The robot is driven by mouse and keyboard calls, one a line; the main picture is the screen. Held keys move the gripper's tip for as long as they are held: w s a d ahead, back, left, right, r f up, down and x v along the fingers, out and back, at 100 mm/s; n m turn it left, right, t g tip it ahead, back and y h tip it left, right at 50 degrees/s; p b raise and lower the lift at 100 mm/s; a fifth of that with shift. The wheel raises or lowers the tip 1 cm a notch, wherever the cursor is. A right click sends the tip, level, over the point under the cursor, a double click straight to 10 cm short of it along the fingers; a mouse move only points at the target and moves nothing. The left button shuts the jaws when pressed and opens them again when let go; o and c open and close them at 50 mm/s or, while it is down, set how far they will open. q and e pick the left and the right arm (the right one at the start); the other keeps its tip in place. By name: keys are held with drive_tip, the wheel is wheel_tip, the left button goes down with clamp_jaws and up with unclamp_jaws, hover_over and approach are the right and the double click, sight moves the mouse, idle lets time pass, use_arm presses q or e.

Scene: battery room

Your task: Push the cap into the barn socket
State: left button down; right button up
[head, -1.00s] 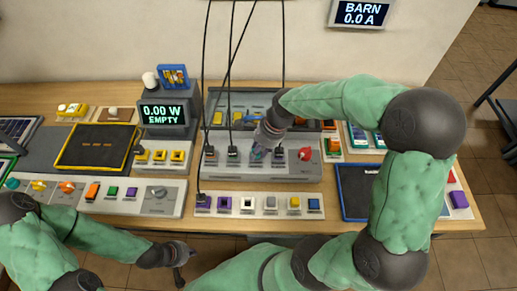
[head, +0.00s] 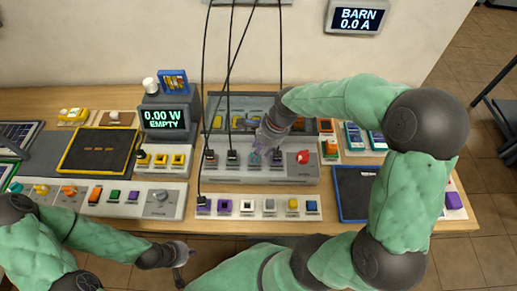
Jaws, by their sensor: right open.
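A grey panel (head: 190,172) with a row of plugs and a red knob (head: 303,158) stands mid-bench. A small teal piece (head: 255,159) sits in its row between dark plugs; it may be the cap, but I cannot tell how deep it sits. My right gripper (head: 259,144) is open just above and behind the teal piece, and it partly covers the panel top. I cannot tell whether they touch. No label marks the barn socket legibly. My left gripper (head: 181,263) is low in front of the bench, away from the panel; its fingers are unclear.
A strip of coloured buttons (head: 260,207) lies in front. A dark blue-edged tray (head: 352,195) is partly behind my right arm.

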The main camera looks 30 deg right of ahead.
drive_tip(key=p+v, duration=0.6)
drive_tip(key=v, duration=0.2)
idle(0.5)
idle(0.4)
